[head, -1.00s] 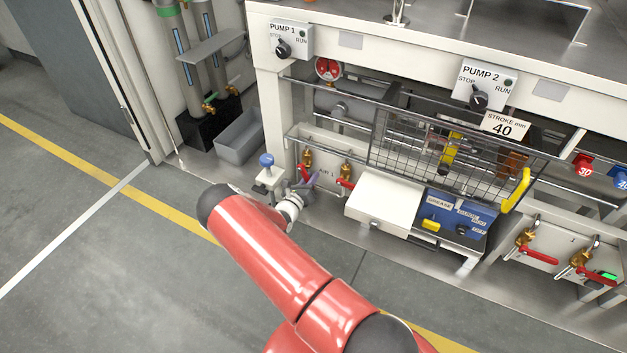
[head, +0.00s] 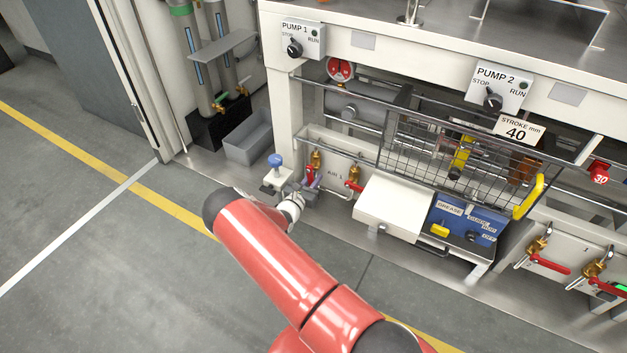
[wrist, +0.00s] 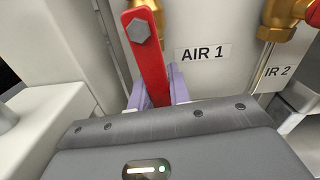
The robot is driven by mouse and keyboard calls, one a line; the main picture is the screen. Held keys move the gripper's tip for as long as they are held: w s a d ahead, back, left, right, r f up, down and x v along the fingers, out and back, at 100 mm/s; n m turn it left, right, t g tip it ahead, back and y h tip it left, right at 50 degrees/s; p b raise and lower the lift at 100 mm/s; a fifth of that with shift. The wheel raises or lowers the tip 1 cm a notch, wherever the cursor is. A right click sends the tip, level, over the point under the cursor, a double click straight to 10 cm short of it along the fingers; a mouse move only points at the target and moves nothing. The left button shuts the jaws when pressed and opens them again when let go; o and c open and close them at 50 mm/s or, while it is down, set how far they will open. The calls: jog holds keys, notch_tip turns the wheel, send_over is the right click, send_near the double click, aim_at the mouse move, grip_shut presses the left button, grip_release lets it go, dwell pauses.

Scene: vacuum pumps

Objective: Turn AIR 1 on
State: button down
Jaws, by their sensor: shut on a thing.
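The AIR 1 valve is brass (head: 316,158) with a red lever, on the pale panel under PUMP 1. In the wrist view the red lever (wrist: 150,62) runs down from a grey bolt at its top, beside the AIR 1 label (wrist: 202,53). My gripper (wrist: 158,92) has its purple fingers on both sides of the lever's lower end and is shut on it. In the head view my gripper (head: 309,180) is small, at the panel, and partly hidden by my wrist. The lever's very tip is hidden behind the gripper body in the wrist view.
A second brass valve (head: 355,174) with a red lever is close on the right. A blue-knobbed post (head: 275,161) stands just left of my gripper. A white box (head: 393,207) and wire basket (head: 440,155) are farther right. The floor in front is open.

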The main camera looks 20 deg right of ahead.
jog(key=c, duration=1.3)
grip_release()
jog(key=p+v, duration=0.1)
jog(key=v, duration=0.7)
